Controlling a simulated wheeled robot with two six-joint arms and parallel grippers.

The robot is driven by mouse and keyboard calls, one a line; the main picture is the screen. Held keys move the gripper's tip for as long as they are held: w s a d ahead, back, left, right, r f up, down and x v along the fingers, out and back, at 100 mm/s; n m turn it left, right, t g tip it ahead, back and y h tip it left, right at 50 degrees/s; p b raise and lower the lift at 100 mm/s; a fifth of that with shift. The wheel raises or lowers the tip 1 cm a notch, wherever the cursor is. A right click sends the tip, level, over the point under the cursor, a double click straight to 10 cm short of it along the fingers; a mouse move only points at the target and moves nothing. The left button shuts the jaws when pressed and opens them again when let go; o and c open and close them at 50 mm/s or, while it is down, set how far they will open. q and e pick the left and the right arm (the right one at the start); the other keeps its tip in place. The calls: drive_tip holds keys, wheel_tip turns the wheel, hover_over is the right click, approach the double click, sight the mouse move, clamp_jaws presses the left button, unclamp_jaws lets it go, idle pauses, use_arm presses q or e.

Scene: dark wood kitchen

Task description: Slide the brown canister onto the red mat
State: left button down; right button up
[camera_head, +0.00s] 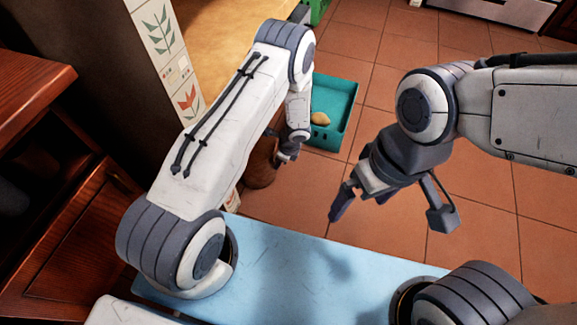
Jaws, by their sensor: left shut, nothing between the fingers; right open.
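A brown rounded object (261,166), possibly the canister, shows low beside my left arm, partly hidden by it. My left gripper (285,158) is shut and empty, just right of the brown object in the picture; I cannot tell whether they touch. My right gripper (362,201) is open and empty, pointing down and left over the tiled floor. I see no red mat in this view.
A teal crate (345,138) with a small yellowish item (320,118) in it stands beyond my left gripper. A light wooden surface (215,38) lies at the upper left, dark wooden cabinets (75,240) at the left. Tiled floor (480,225) is open at the right.

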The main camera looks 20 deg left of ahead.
use_arm(q)
drive_tip(key=w+a+p, duration=0.1)
drive_tip(key=a, duration=1.3)
